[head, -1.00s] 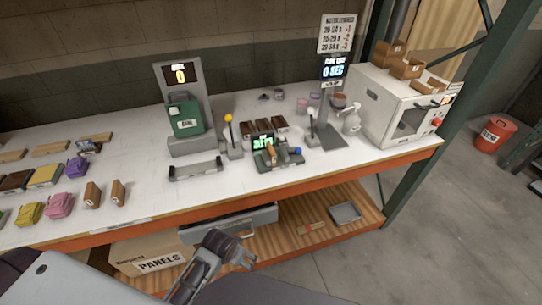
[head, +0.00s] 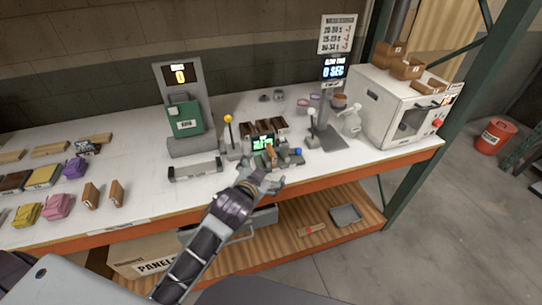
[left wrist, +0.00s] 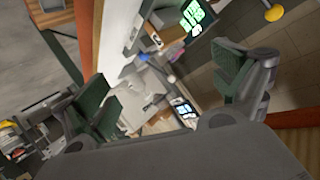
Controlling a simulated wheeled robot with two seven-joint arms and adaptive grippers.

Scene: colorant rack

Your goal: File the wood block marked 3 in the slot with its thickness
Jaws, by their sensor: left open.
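A small tan wood block (head: 269,148) stands at the grey gauge device with a green lit display (head: 263,144) on the bench. A tan block (left wrist: 155,40) with a dark mark also shows in the left wrist view beside the green display; the mark is too small to read. Behind the device is a row of dark brown slot-like boxes (head: 281,125); their labels are unreadable. My left gripper (head: 266,176) is just in front of the device at the bench edge. Its fingers are apart and empty in the left wrist view (left wrist: 165,80). My right gripper is not in view.
Two brown blocks (head: 117,193) stand at the left front, near pink and yellow bags. A white oven (head: 400,105) is at right.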

